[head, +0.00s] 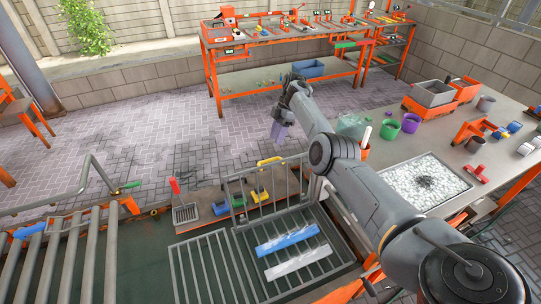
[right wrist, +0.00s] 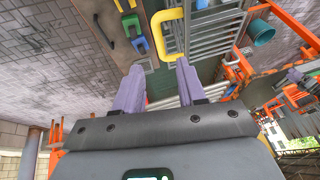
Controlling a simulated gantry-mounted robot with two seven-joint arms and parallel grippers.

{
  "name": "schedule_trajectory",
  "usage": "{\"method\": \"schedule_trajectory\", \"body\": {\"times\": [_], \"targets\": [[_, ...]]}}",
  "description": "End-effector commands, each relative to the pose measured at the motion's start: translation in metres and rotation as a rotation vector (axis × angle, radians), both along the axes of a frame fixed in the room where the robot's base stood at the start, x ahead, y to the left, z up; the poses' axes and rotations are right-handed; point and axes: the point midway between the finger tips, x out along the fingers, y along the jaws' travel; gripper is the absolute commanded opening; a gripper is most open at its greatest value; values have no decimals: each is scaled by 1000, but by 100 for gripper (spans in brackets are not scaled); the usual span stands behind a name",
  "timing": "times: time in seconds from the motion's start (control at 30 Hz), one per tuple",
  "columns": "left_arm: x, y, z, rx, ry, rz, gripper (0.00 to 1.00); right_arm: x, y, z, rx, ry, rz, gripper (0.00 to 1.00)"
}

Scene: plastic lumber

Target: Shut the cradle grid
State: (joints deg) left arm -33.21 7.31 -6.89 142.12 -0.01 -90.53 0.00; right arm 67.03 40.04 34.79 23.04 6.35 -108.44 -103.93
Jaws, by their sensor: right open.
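The cradle grid (head: 265,205) is a grey barred metal frame, standing raised at the back edge of a flat barred cradle (head: 335,262). A yellow handle (head: 270,161) shows at its top edge; a large yellow handle also shows close ahead in the right wrist view (right wrist: 168,32). A blue bar (head: 287,240) and a whitish bar (head: 297,262) lie in the cradle. My right gripper (head: 279,132), with purple fingers, is above and behind the raised grid. In the right wrist view it is open and empty (right wrist: 158,84), its fingers apart from the handle. My left gripper is out of view.
A worktable (head: 480,150) with a tray of white pellets (head: 425,162), cups and tools stands at right. Grey rails (head: 80,250) lie at left. An orange bench (head: 285,40) stands at the back.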

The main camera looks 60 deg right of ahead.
Motion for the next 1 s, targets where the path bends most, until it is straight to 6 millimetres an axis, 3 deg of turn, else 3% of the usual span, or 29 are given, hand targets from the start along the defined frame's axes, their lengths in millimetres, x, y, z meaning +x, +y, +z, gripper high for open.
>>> {"method": "schedule_trajectory", "body": {"times": [0.3, 0.5, 1.0], "targets": [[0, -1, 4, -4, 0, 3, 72, 5, 22, -49, 1, 2, 0, 40], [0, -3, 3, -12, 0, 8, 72, 7, 30, -69, 0, 2, 0, 40], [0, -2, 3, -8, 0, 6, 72, 8, 34, -78, -2, 1, -2, 37]]}}
